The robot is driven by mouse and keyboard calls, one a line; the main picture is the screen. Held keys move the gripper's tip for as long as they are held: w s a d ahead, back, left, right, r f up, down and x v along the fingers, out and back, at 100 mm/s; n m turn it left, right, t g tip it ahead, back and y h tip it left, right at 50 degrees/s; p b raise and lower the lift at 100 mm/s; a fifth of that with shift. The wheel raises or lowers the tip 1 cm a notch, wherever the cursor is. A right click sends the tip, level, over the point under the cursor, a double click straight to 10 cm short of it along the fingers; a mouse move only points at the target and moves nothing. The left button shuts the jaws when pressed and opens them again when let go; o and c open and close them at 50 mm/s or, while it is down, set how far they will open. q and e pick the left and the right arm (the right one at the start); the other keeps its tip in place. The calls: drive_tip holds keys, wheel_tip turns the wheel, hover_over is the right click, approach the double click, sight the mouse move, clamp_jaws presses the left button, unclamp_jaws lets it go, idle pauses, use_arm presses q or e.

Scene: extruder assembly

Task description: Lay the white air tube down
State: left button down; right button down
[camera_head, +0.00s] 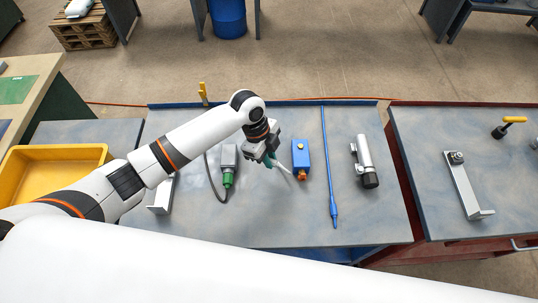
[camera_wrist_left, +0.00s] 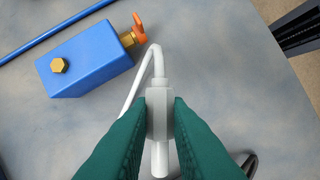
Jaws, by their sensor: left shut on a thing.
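The white air tube (camera_wrist_left: 134,88) is in my left gripper (camera_wrist_left: 159,118), whose green fingers are shut on its pale block-shaped fitting. In the left wrist view the tube rises from the fitting, bends sharply and runs back down to the left. In the head view the left gripper (camera_head: 268,160) is over the middle of the table, just left of the blue box, and a short piece of the white tube (camera_head: 282,168) sticks out toward that box. I cannot tell whether the tube touches the table. My right gripper is not in view.
The blue box (camera_head: 301,154) with an orange-handled brass valve is close beside the tube. A grey device with a green end (camera_head: 228,165) and cable lies left. A blue hose (camera_head: 327,160) and a silver cylinder (camera_head: 365,160) lie right. The table's front middle (camera_head: 270,228) is clear.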

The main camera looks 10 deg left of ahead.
sight(272, 176)
use_arm(q)
drive_tip(key=shift+f+b, duration=2.1)
drive_tip(key=shift+f, duration=1.4)
drive_tip(key=shift+f, duration=0.15)
drive_tip(key=c, duration=1.2)
unclamp_jaws()
drive_tip(key=o, duration=0.5)
drive_tip(key=shift+f, duration=0.1)
drive_tip(key=shift+o, duration=0.2)
wheel_tip(272, 176, up, 7)
drive_tip(key=p, duration=0.6)
drive_tip(key=shift+p, duration=0.3)
